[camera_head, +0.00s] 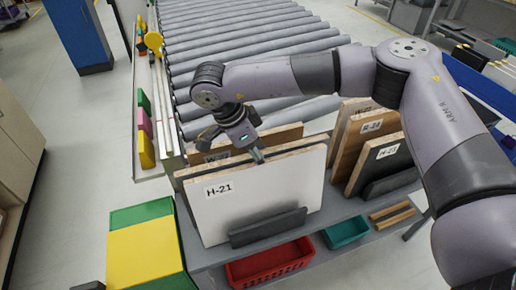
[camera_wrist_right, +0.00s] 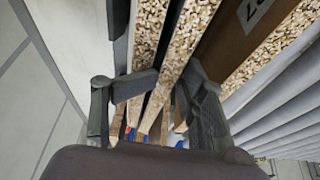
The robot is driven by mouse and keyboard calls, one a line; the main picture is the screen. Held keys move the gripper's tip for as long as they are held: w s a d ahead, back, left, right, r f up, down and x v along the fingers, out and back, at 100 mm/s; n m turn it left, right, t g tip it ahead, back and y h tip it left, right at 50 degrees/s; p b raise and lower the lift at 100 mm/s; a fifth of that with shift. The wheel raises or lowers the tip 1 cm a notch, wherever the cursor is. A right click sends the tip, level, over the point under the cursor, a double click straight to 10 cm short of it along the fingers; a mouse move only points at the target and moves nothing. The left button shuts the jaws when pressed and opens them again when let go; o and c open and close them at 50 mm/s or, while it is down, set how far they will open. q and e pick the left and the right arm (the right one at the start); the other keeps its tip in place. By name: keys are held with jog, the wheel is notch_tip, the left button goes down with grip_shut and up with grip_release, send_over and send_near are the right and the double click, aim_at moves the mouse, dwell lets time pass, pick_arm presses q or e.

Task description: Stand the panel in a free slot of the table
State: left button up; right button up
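A white panel (camera_head: 255,195) labelled H-21 stands upright at the front left of the grey table (camera_head: 205,255). A dark grey holder (camera_head: 268,228) runs along its lower front. In the right wrist view, the fingers of this gripper (camera_wrist_right: 170,88) are spread to either side of a chipboard edge (camera_wrist_right: 177,65). A second chipboard edge (camera_wrist_right: 150,35) runs beside it, partly behind the left finger. Whether the fingers press on the panel is not clear. My left gripper is out of view.
To the right, a dark panel (camera_head: 375,160) and a brown panel (camera_head: 362,130) stand upright. A red crate (camera_head: 270,262) and teal bin (camera_head: 345,232) sit low in front. A roller conveyor (camera_head: 250,45) lies behind.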

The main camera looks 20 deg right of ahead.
jog(key=shift+w+a+f, duration=0.1)
jog(key=shift+w+a, duration=0.05)
jog(key=shift+w, duration=0.1)
jog(key=shift+s, duration=0.1)
